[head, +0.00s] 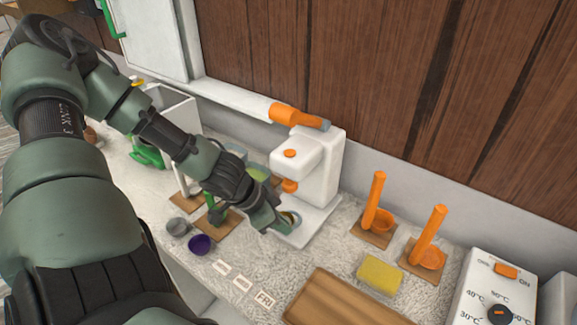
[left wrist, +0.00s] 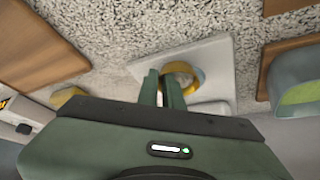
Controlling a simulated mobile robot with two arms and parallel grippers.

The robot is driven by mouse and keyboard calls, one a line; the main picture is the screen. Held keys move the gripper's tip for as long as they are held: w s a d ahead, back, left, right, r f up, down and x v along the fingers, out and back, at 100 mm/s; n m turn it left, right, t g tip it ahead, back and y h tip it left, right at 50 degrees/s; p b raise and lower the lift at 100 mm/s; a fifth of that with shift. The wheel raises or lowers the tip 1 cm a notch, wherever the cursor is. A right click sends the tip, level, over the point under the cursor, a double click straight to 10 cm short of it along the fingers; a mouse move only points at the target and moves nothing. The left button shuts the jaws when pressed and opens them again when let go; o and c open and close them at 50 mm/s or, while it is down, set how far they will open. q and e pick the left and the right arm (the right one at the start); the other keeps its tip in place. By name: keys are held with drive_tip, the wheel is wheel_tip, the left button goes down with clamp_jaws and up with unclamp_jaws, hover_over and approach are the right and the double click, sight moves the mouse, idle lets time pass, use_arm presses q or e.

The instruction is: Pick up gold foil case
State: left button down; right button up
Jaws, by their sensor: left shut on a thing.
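The gold foil case (head: 292,217) is a small round cup with a yellow-gold wall, partly covered by my gripper in the head view. My left gripper (head: 281,222) is shut on it, at the white machine's base. In the left wrist view, the two fingers (left wrist: 162,88) meet the case (left wrist: 184,69) at its near side, and its pale inside shows. The white base plate lies behind the case there; I cannot tell whether they touch. My right gripper is not in view.
The white machine (head: 320,165) with orange parts stands right behind the gripper. A grey cup (head: 178,227) and a purple cup (head: 200,244) stand near the counter's front edge.

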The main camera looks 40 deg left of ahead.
use_arm(q)
drive_tip(key=s, duration=0.4)
drive_tip(key=shift+s+d+r+p, duration=0.1)
drive_tip(key=shift+s+d+p, duration=0.05)
drive_tip(key=shift+d+p, duration=0.2)
drive_tip(key=s, duration=0.2)
drive_tip(key=s+b, duration=0.1)
drive_tip(key=s, duration=0.5)
drive_tip(key=shift+s+d+b, duration=0.1)
drive_tip(key=shift+d+b, duration=0.25)
drive_tip(key=shift+s+r+p, duration=0.1)
drive_tip(key=shift+s+p, duration=0.25)
drive_tip(key=shift+s, duration=0.05)
drive_tip(key=shift+s+d+f+p, duration=0.1)
drive_tip(key=shift+s+p, duration=0.05)
drive_tip(key=shift+s, duration=0.25)
drive_tip(key=shift+s+d+f+p, duration=0.1)
drive_tip(key=shift+s+p, duration=0.05)
drive_tip(key=shift+s, duration=0.2)
